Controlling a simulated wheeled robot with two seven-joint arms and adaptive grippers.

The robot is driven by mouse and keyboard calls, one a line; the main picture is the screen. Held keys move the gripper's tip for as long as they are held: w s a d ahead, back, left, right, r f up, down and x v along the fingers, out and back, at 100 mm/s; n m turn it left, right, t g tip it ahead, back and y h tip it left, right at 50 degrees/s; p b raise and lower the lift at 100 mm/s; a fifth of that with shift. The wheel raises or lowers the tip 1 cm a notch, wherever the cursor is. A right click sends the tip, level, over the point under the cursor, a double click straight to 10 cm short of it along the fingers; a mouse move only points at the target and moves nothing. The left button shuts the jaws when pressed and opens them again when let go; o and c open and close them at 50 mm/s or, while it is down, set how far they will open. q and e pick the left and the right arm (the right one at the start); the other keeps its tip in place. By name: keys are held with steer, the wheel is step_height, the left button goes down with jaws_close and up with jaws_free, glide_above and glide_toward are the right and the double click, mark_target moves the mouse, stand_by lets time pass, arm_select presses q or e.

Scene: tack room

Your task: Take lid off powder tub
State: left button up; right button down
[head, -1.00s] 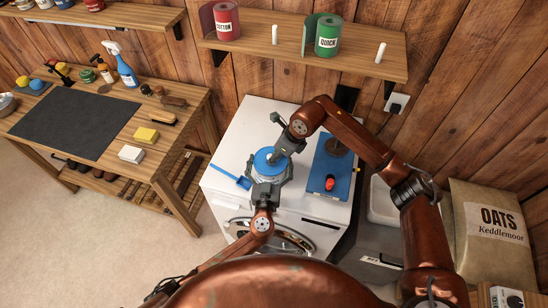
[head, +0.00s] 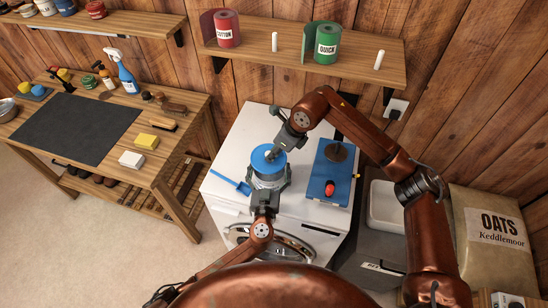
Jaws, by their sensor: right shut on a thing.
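The powder tub (head: 268,181) stands on the white machine top, a pale round tub partly hidden by my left gripper. Its round blue lid (head: 262,161) is over the tub and seems slightly raised, but the gap is hard to see. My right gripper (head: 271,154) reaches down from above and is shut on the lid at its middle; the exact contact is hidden. My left gripper (head: 269,178) comes from the front, with its fingers against both sides of the tub.
A blue scoop (head: 230,181) lies left of the tub. A blue board (head: 327,170) with a dark round piece and a red knob is to the right. The wooden shelf (head: 350,60) is behind. A workbench (head: 150,180) stands left, an oats sack (head: 495,230) right.

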arm_select(q)
steer(key=o, duration=1.3)
steer(key=shift+a+f, duration=0.1)
steer(key=shift+f, duration=0.7)
steer(key=o, duration=0.3)
steer(key=shift+w+r, duration=0.1)
steer(key=shift+r, duration=0.2)
